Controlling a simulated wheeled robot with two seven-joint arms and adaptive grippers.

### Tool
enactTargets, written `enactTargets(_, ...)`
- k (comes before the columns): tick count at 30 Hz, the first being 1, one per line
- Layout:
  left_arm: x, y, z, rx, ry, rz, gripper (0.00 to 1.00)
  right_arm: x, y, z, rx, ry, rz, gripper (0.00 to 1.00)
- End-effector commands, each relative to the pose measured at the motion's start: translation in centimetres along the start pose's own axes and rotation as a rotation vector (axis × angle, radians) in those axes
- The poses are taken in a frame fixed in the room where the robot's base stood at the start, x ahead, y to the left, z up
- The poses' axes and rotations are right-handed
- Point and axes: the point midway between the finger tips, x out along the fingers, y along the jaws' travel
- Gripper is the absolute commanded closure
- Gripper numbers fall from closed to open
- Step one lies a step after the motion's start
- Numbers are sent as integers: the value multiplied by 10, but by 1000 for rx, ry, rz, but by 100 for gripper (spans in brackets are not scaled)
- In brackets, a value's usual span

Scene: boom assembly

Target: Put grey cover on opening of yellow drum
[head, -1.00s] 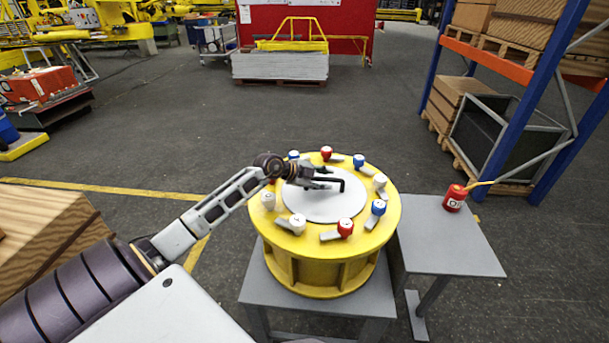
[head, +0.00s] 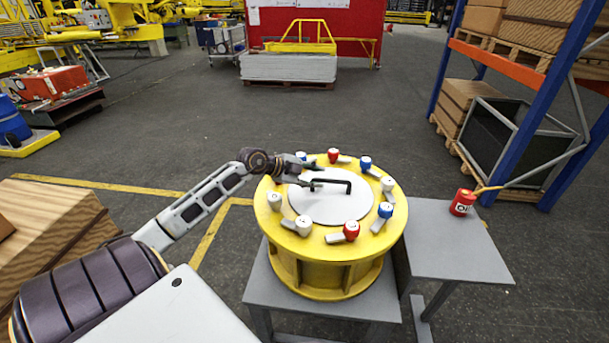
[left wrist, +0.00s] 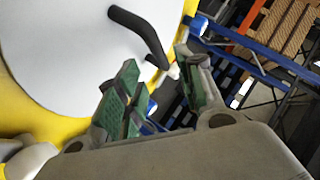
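The yellow drum (head: 325,270) stands on a grey table. The grey cover (head: 329,208), a light disc with a black bar handle (head: 335,183), lies flat over the middle of the drum's top, so the opening is hidden. Several red, white and blue knobbed clamps (head: 350,231) ring it. My right gripper is not seen.
A grey side table (head: 455,245) at the right bears a red oil can (head: 462,203). A wooden crate (head: 50,235) is at the left. A blue-posted rack (head: 548,100) stands at the right back. The floor behind the drum is clear.

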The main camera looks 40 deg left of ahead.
Motion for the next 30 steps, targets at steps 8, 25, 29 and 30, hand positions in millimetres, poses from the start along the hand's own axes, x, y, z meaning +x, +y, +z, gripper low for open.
enactTargets(8, -22, 1, 0, 0, 0, 1, 63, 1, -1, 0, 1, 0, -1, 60)
enactTargets(25, -38, 0, 0, 1, 0, 1, 63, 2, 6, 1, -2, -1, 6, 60)
enactTargets(29, -38, 0, 0, 1, 0, 0, 63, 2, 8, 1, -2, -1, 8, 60)
enactTargets(30, -38, 0, 0, 1, 0, 0, 63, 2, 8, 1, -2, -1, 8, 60)
